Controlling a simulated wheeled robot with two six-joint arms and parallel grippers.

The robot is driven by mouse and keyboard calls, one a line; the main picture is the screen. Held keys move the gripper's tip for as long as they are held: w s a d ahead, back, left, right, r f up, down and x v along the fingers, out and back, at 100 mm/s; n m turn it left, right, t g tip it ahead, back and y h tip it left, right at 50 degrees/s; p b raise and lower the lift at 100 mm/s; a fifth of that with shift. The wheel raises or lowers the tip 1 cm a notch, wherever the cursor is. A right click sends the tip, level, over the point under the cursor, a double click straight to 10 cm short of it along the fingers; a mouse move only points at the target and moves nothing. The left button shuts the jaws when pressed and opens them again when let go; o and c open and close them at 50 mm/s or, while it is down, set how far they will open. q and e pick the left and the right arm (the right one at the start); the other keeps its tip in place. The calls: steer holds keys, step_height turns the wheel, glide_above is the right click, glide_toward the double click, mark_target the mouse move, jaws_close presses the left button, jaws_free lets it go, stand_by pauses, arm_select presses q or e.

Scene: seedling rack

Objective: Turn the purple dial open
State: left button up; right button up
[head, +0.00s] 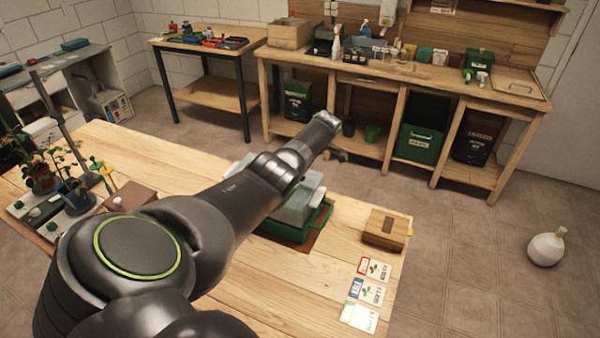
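I see no purple dial in the head view; my arm covers a large part of the table and may hide it. My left arm crosses the picture from the lower left towards the upper middle. My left gripper (338,154) is mostly hidden behind the arm's far end, beyond a green tray (318,226) with a clear cover (297,208). I cannot tell whether it is open or shut. My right gripper is not in view.
A wooden box (386,229) and several seed cards (366,290) lie on the table's right part. A workbench (400,78) with bins stands behind.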

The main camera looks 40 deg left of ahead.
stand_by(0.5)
arm_select(q)
steer(key=o, duration=1)
steer(key=shift+w+d+r, duration=0.1)
steer(key=shift+d+r, duration=0.05)
steer(key=shift+r, duration=0.35)
steer(key=v, duration=1.6)
steer(key=shift+r+b, duration=0.2)
steer(key=shift+b, duration=0.2)
